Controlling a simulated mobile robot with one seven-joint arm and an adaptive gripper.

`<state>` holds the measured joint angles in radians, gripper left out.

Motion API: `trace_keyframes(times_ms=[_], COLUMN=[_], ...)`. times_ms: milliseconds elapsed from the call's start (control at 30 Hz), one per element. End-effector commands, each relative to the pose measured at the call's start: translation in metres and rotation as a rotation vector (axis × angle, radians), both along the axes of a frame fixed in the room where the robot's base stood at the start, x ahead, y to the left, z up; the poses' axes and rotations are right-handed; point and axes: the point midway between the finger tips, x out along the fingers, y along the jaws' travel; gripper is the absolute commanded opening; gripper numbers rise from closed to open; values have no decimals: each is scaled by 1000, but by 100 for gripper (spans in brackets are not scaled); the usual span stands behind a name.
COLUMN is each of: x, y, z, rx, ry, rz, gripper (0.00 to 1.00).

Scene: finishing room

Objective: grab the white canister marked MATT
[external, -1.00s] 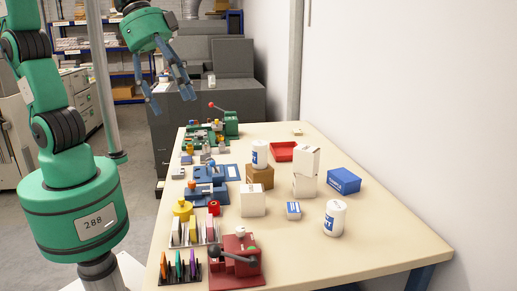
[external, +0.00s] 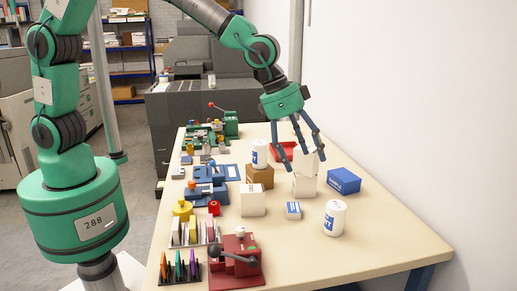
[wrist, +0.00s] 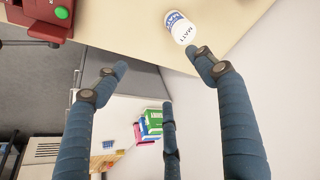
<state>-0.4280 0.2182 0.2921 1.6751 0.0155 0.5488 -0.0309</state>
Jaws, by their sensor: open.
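The white canister marked MATT (wrist: 180,27) shows in the wrist view near the table's edge, with a blue band on its label. It appears to be the upright canister (external: 334,218) at the front right of the table in the external view. My gripper (external: 302,157) is open and empty above the stacked white boxes, behind and left of that canister. In the wrist view my fingers (wrist: 158,62) are spread, with the right fingertip appearing close to the canister; their gap in depth is unclear. A second white canister (external: 259,154) stands on a brown box, its label unreadable.
White boxes (external: 304,186) stand below my gripper, beside a blue box (external: 343,181) and a red tray (external: 276,152). A small blue-and-white box (external: 293,210) lies left of the front canister. A red machine (external: 237,262) sits at front left. The wall borders the right side.

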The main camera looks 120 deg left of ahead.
Motion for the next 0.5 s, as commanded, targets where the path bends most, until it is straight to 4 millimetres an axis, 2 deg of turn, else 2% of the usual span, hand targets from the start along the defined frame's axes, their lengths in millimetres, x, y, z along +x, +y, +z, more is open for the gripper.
trace_keyframes(times_ms=[33,200,333,500], x=[6,20,26,29], y=[14,53,72,83], z=[-16,-59,-80,-92], rx=[-3,-6,-7,-7], ry=[5,11,12,13], rz=[13,50,67,77], gripper=[70,70,70,70])
